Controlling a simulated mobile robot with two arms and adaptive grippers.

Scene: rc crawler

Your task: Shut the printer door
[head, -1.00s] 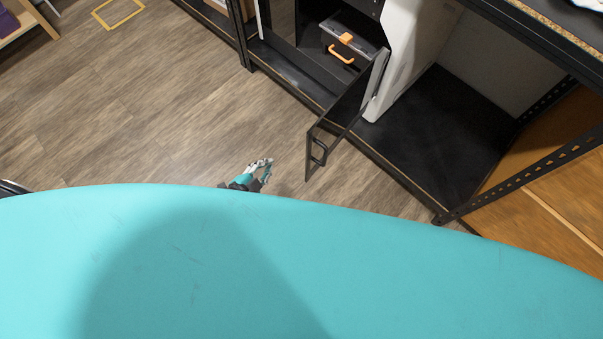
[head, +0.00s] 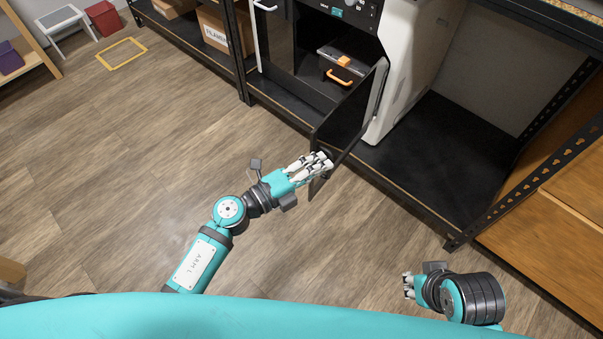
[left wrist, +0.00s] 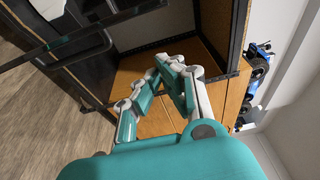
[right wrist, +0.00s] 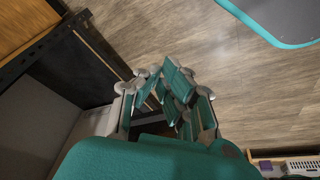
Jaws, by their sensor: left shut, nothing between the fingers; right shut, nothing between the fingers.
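The printer (head: 405,62) stands on the lower shelf with a white side and a dark, open front. Its dark door (head: 352,112) stands open, swung out over the floor. My left gripper (head: 322,160) is shut and empty at the door's free edge, covering the handle area in the head view; I cannot tell if it touches. In the left wrist view the door handle (left wrist: 82,52) shows left of the shut fingers (left wrist: 170,72). My right gripper (head: 407,286) is shut and empty, low over the floor, away from the door; its fingers also show in the right wrist view (right wrist: 165,82).
A grey case with an orange handle (head: 340,75) sits inside the printer opening. A black perforated shelf post (head: 520,180) and wooden panels (head: 560,205) stand at right. The black shelf right of the printer (head: 440,140) is bare. Wooden floor (head: 120,150) is clear at left.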

